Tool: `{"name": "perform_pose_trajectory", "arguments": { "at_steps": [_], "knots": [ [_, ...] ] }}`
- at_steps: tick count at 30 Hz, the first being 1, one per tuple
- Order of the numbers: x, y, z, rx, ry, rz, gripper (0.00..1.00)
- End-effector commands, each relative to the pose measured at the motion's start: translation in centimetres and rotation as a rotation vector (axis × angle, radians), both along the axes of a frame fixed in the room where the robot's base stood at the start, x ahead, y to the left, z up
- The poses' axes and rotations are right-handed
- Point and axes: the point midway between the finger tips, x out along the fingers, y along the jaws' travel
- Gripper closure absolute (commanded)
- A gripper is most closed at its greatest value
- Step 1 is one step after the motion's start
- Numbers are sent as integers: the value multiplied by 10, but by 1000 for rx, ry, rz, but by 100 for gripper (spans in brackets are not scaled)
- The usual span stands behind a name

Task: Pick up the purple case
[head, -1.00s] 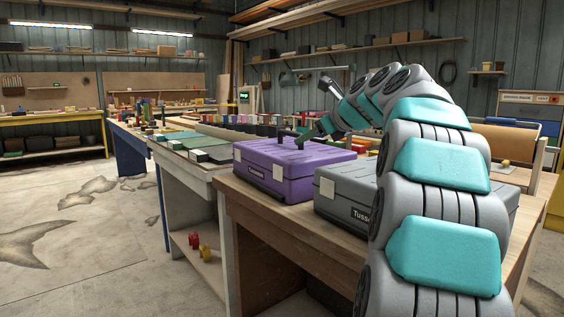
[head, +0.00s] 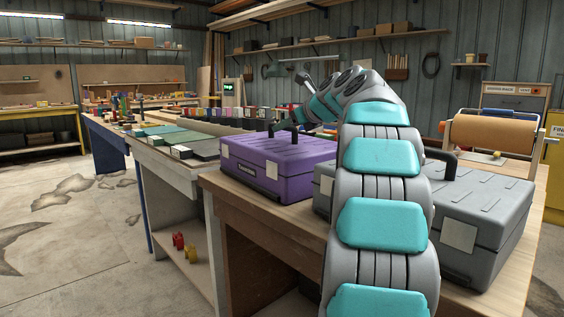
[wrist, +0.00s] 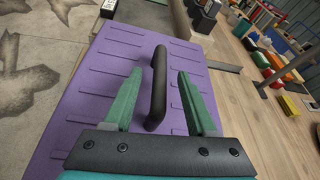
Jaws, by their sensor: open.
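The purple case (head: 283,166) lies flat on the wooden bench, with a dark label and latches on its front. Its black handle (wrist: 156,88) stands up from the lid. In the wrist view the purple lid (wrist: 95,95) fills the middle. My gripper (wrist: 156,80) is open above the lid, its two green fingers on either side of the handle, with a gap on both sides. Whether a finger touches the lid cannot be told. In the head view my gripper (head: 285,129) is small and partly hidden by my arm, close to the handle.
A grey case (head: 473,215) with a black handle stands on the bench to the right, partly behind my arm. A brown paper roll (head: 490,133) is behind it. Green flat panels (head: 165,130) lie on the bench to the left. Open floor is at the left.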

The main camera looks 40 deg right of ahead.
Motion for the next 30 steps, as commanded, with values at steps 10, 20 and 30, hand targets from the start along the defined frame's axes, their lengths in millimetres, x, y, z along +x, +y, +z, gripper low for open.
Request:
{"name": "perform_pose_trajectory", "arguments": {
  "at_steps": [10,20,30],
  "knots": [
    [11,-1,-4,0,-1,-1,45],
    [11,-1,-4,-1,-1,1,82],
    [11,-1,-4,-1,-1,1,100]
  ]
}}
